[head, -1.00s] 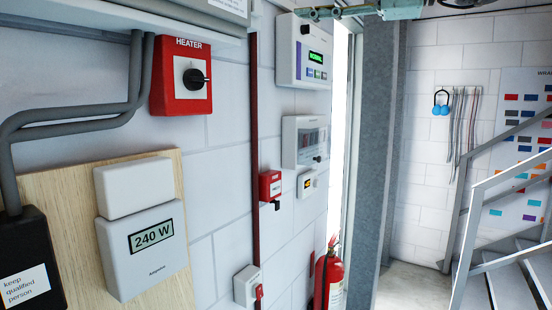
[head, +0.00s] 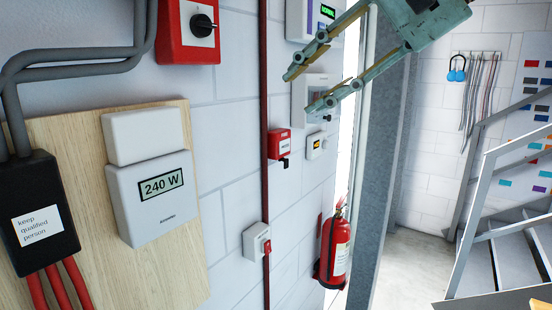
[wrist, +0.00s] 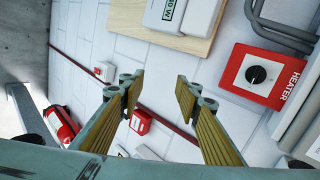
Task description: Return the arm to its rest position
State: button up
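My gripper (head: 297,88) reaches in from the top right of the head view, in front of the wall with the panels. Its two fingers are spread apart with nothing between them. In the wrist view the gripper (wrist: 158,95) shows both fingers with tan ribbed pads and a wide gap, with the white block wall beyond. The fingers appear clear of the wall devices. The rest of my arm is out of view.
A red heater switch (head: 188,30), a meter reading 240 W (head: 152,205) and a black box (head: 38,215) are on the left wall. Small red (head: 279,143) and white (head: 257,241) boxes, a fire extinguisher (head: 334,250) and a stair rail (head: 470,215) stand to the right.

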jog(key=s+d+f+n+h+b, duration=0.1)
jog(key=s+d+f+h, duration=0.2)
jog(key=s+d+f, duration=0.2)
jog(key=s+d+f+n+g+h+b, duration=0.1)
jog(key=s+d+f, duration=0.4)
jog(key=s+f, duration=0.7)
jog(key=s+d+f+n+h+b, duration=0.1)
jog(key=s+d+f+n+h, duration=0.2)
jog(key=s+f, duration=0.6)
notch_tip(320, 180, down, 7)
jog(key=shift+d+r+h+b, duration=0.15)
jog(key=shift+d+h+b, duration=0.2)
jog(key=shift+d+h, duration=0.7)
jog(key=shift+s, duration=0.1)
